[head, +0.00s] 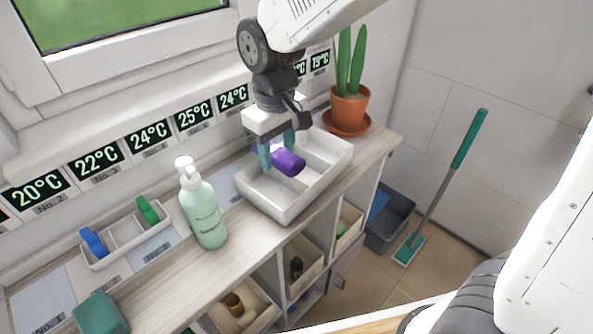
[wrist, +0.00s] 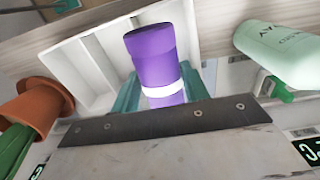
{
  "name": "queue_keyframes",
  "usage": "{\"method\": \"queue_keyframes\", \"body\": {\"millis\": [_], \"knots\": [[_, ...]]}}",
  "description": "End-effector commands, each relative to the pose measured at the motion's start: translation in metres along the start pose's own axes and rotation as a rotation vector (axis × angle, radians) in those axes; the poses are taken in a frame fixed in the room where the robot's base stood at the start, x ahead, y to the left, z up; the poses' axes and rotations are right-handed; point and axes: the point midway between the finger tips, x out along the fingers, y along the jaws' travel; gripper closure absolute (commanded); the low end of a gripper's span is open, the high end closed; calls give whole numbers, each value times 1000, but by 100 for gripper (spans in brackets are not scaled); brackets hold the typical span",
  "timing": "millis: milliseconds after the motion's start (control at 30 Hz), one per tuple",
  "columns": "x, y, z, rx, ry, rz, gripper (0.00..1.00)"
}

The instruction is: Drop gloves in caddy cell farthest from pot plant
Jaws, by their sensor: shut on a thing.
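The gloves (head: 288,162) are a purple roll with a white band, clear in the wrist view (wrist: 152,58). My gripper (head: 278,152) is shut on them, with its teal fingers on either side, as the wrist view (wrist: 160,92) also shows. It holds them over the white caddy (head: 283,213), which is split into cells by low walls. In the wrist view the gloves cover the bottle-side part of the caddy (wrist: 62,55). Their height above the floor is hard to tell. The pot plant (head: 350,105) stands by the caddy's far right end; its orange pot shows in the wrist view (wrist: 38,103).
A green pump bottle (head: 204,215) stands left of the caddy; it also shows in the wrist view (wrist: 283,50). A small tray (head: 125,232) with blue and green items is further left. Number signs (head: 150,135) line the wall behind. A blue-grey bin (head: 390,222) is on the floor.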

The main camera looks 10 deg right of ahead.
Motion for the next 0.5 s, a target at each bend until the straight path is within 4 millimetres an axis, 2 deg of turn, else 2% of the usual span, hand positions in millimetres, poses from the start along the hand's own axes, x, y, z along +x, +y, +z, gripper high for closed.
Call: {"method": "queue_keyframes", "body": {"millis": [233,267,300,333,500], "knots": [[0,0,0,0,0,0,78],[0,0,0,0,0,0,47],[0,0,0,0,0,0,36],[0,0,0,0,0,0,30],[0,0,0,0,1,0,30]]}}
